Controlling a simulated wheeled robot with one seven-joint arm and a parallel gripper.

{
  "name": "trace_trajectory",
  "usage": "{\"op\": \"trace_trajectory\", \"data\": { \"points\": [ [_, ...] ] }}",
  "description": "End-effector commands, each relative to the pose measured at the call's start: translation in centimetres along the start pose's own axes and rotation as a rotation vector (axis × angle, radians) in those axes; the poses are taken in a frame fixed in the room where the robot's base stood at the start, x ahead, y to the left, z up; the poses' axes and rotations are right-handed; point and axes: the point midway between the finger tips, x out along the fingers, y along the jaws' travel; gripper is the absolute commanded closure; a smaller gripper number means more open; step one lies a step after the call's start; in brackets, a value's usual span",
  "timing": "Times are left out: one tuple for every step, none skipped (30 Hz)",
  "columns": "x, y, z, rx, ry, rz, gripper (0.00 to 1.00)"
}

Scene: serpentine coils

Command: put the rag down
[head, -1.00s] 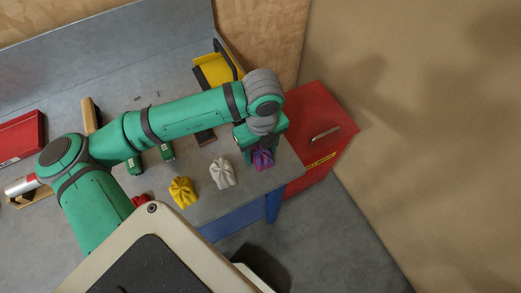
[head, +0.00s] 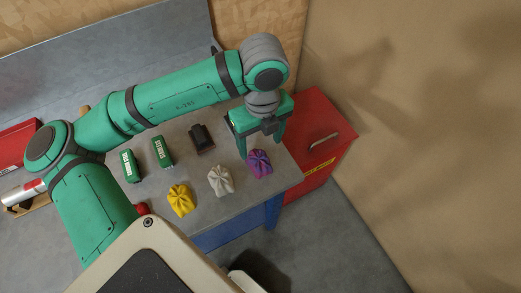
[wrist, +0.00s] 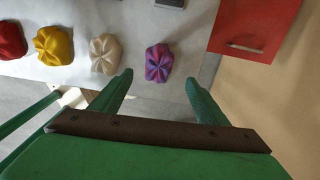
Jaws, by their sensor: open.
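A crumpled purple rag (head: 259,164) lies on the grey bench top (head: 213,208) near its right end. It also shows in the wrist view (wrist: 158,63), just beyond my fingertips. My gripper (head: 260,149) is open and empty, raised above the purple rag and clear of it. In the wrist view my gripper (wrist: 159,77) shows its two green fingers spread wide with nothing between them. A white rag (head: 220,181), a yellow rag (head: 181,200) and a red rag (wrist: 11,40) lie in a row to the left of the purple one.
Two green boxes (head: 162,152) and a dark block (head: 201,138) stand behind the rags. A red cabinet (head: 318,128) with a handle stands against the bench's right end. Beyond it is a tan wall (head: 420,130). Bare floor (head: 325,225) lies in front.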

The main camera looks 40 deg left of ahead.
Motion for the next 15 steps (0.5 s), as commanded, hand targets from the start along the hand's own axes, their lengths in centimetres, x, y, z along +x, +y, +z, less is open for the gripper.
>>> {"op": "trace_trajectory", "data": {
  "points": [
    [-0.8,0.0,0.1,0.0,-0.003,-0.002,0.32],
    [-1.2,0.0,0.1,-0.001,-0.001,-0.001,0.32],
    [-1.7,0.1,0.1,-0.002,-0.002,0.0,0.32],
    [-2.0,0.1,0.2,-0.002,-0.002,-0.001,0.32],
    [-2.3,0.1,0.2,-0.003,-0.001,-0.001,0.32],
    [-2.6,0.1,0.1,-0.003,0.0,0.0,0.32],
    [-2.8,0.1,0.1,-0.003,0.0,0.0,0.32],
    [-3.0,0.1,0.1,-0.003,-0.001,0.0,0.32],
    [-3.1,0.1,0.1,-0.003,-0.001,0.0,0.32],
    [-3.2,0.1,0.1,-0.003,-0.001,0.0,0.32],
    [-3.2,0.1,0.1,-0.003,-0.001,0.0,0.32],
    [-3.3,0.2,0.1,-0.003,-0.001,0.0,0.32],
    [-3.3,0.2,0.1,-0.003,-0.001,0.001,0.32],
    [-3.3,0.2,0.1,-0.003,-0.001,0.001,0.32],
    [-3.3,0.2,0.2,-0.004,-0.001,0.001,0.32]
  ]
}}
